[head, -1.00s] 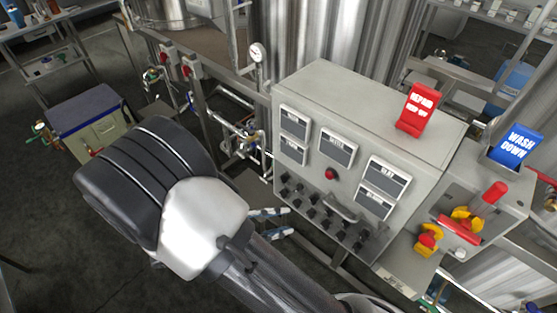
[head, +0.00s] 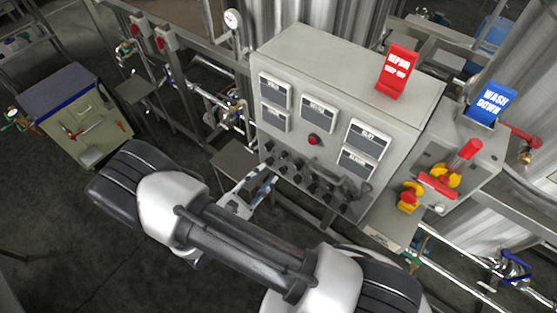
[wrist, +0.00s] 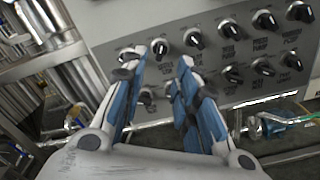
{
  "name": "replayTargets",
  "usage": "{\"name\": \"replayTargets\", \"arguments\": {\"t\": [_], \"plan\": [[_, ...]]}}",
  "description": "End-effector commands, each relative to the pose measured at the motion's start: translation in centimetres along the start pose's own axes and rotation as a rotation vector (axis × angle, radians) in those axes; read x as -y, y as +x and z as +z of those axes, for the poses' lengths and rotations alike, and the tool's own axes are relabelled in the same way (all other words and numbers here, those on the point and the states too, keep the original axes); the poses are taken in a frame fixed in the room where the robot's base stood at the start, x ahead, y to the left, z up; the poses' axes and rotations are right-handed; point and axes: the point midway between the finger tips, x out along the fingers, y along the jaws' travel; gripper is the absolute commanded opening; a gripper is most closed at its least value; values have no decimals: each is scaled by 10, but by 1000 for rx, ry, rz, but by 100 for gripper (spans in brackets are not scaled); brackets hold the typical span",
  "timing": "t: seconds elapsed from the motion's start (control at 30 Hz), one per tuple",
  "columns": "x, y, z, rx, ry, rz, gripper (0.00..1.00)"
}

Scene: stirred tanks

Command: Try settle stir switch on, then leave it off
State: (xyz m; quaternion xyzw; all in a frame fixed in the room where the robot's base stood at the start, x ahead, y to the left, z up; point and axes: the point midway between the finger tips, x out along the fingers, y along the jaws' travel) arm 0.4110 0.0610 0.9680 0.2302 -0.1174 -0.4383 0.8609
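The grey control panel (head: 345,85) carries two rows of black rotary switches (head: 310,180) along its lower front. They show close up in the wrist view, with a top-row switch (wrist: 159,46) just beyond and between my fingertips. Another top-row switch (wrist: 193,37) is just right of it. The small labels are too blurred to tell which is the settle stir switch. My gripper (wrist: 158,68) is open, its blue-and-white fingers apart with nothing visibly held. In the head view my gripper (head: 250,190) is at the panel's lower left, by the leftmost switches. Contact cannot be told.
A red sign (head: 397,70) stands on the panel top. A blue wash down sign (head: 489,104) and a box with a red handle (head: 437,186) are at right. Pipework (head: 222,105) is left of the panel. A cabinet (head: 75,115) stands at far left.

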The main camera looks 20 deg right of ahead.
Motion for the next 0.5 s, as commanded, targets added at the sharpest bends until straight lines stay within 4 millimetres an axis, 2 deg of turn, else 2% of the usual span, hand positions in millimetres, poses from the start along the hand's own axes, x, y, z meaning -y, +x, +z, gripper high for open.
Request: {"name": "replayTargets", "arguments": {"t": [0.03,0.2,0.33,0.5], "plan": [[1,13,0,3,0,-6,28],[1,46,0,2,1,-5,28],[1,64,0,1,1,-4,28],[0,75,0,0,1,-1,28]]}}
